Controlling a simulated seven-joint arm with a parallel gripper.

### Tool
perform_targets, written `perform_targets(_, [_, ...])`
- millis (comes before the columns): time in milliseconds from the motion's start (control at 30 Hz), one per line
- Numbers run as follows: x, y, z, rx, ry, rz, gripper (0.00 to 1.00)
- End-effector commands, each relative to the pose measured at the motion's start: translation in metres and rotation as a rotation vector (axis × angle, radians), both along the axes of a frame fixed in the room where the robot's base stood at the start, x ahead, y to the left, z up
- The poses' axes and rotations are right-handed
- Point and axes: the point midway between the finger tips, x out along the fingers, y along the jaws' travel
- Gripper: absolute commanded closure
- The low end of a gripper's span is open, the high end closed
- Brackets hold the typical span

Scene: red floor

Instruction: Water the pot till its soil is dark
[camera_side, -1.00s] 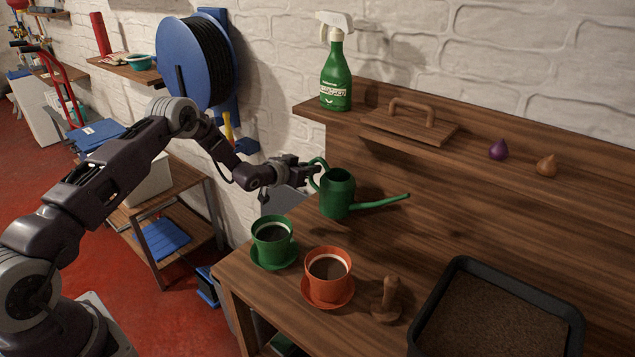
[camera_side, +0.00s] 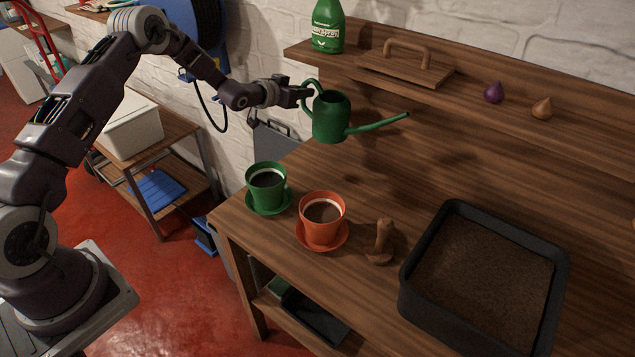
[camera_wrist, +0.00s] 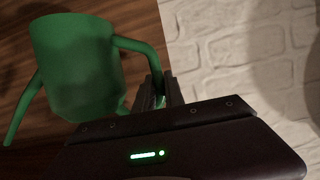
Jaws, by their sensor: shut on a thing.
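A green watering can (camera_side: 331,118) hangs above the bench, upright, its long spout pointing right. My gripper (camera_side: 308,91) is shut on its handle at the left side. The can and its handle also show close up in the wrist view (camera_wrist: 80,65), with my gripper (camera_wrist: 160,92) on the handle. Two pots stand near the bench's left front edge. The orange pot (camera_side: 322,219) holds brown soil and stands on an orange saucer. Both pots are below the can, apart from it.
A wooden tool (camera_side: 381,243) stands right of the orange pot. A black tray of soil (camera_side: 410,296) sits at the right front. The back shelf (camera_side: 460,98) holds a green bottle (camera_side: 328,28), a wooden float (camera_side: 405,68) and purple (camera_side: 494,92) and tan bulbs (camera_side: 542,108).

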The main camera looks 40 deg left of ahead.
Motion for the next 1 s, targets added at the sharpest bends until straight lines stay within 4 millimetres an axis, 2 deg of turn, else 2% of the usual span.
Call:
perform_targets(67, [-0.002,0.003,0.002,-0.001,-0.003,0.0,1.0])
perform_targets(167, [-0.016,0.017,0.005,0.004,-0.001,-0.006,1.0])
perform_targets(267, [-0.047,0.039,0.012,0.009,0.001,-0.025,1.0])
perform_targets(400, [-0.104,0.061,0.024,0.002,0.003,-0.077,1.0])
perform_targets(500, [-0.141,0.065,0.033,-0.014,0.002,-0.117,1.0])
perform_targets(600, [-0.166,0.063,0.039,-0.028,-0.001,-0.149,1.0])
perform_targets(733, [-0.176,0.061,0.044,-0.024,-0.004,-0.165,1.0])
perform_targets(1000, [-0.175,0.063,0.064,0.096,-0.015,-0.166,1.0])
